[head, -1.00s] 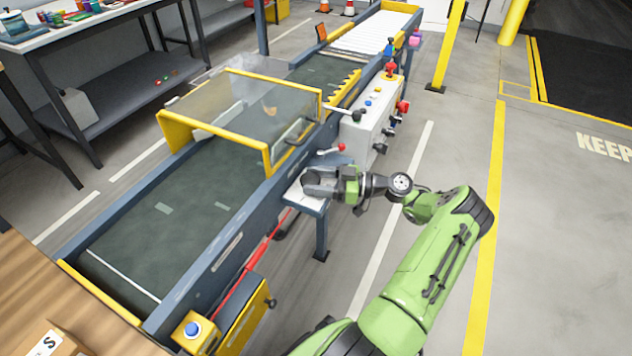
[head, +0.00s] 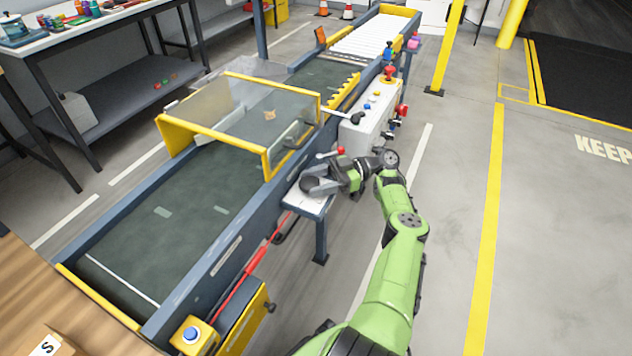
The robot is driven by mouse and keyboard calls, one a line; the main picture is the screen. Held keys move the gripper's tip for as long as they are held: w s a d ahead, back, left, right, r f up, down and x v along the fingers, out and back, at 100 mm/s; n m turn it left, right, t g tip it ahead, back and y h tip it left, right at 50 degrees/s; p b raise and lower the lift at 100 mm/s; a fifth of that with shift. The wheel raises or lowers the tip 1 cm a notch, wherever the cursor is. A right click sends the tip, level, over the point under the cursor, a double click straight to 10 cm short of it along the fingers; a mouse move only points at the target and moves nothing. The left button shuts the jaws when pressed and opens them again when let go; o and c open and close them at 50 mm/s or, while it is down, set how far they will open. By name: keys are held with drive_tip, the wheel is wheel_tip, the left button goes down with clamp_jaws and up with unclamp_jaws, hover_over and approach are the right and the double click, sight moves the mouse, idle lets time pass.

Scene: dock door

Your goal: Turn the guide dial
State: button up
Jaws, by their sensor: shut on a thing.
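The guide dial (head: 308,184) is a dark round knob on a small pale shelf (head: 297,203) at the near side of the conveyor. My gripper (head: 315,183) reaches in from the right, low over the shelf, with its grey fingers shut on the dial. The fingers hide part of the dial, and no mark on it can be read. A lever with a red ball (head: 340,150) stands just behind the gripper.
The conveyor belt (head: 150,235) runs beside the shelf, under a clear guard with a yellow frame (head: 215,138). A grey control box (head: 372,125) with buttons and knobs stands beyond the gripper. A red cable (head: 240,280) runs below. Floor to the right is clear.

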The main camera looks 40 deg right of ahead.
idle(0.4)
drive_tip(key=o, duration=1)
drive_tip(key=shift+a, duration=0.1)
drive_tip(key=shift+o, duration=0.2)
